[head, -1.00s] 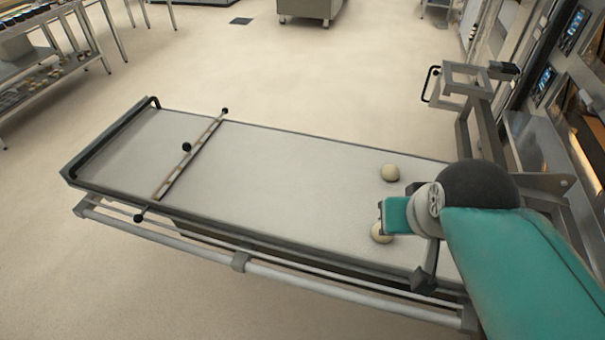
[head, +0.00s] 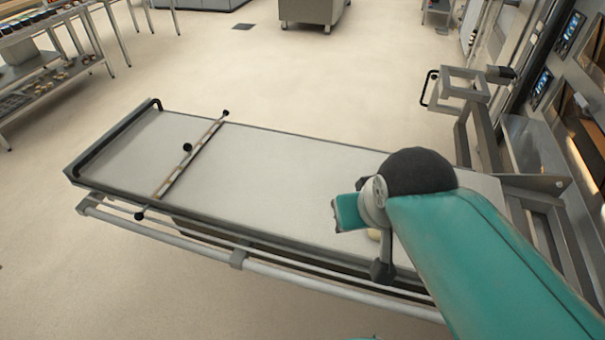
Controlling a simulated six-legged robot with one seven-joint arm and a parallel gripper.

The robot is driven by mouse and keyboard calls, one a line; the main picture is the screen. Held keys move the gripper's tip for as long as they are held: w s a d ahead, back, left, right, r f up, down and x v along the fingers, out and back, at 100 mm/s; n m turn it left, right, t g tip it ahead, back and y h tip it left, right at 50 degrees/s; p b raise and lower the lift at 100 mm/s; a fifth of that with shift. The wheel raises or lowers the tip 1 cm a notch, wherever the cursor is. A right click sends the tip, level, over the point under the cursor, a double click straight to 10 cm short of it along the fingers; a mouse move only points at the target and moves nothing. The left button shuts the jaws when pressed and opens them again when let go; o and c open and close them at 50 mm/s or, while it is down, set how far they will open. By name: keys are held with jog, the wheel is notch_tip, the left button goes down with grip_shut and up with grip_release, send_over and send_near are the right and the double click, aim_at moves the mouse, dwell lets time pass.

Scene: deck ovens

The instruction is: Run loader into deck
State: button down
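The loader (head: 260,165) is a long, pale, flat belt in a grey frame, lying from the left toward the ovens at right. A dark handle bar (head: 112,138) runs along its left end. A thin crossbar with dark knobs (head: 190,165) lies across the belt near that end. My gripper (head: 347,212) is above the belt's right half, pointing left, apart from the handle and crossbar. Its fingers are mostly hidden. The deck oven (head: 575,125) stands at the right edge.
A grey stand with a black handle (head: 432,88) is beside the oven at the loader's right end. A rail (head: 250,263) runs along the loader's near side. Shelving (head: 60,75) stands at the upper left.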

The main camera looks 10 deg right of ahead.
dwell(0.4)
jog(key=c, duration=1.3)
grip_release()
jog(key=shift+c, duration=0.5)
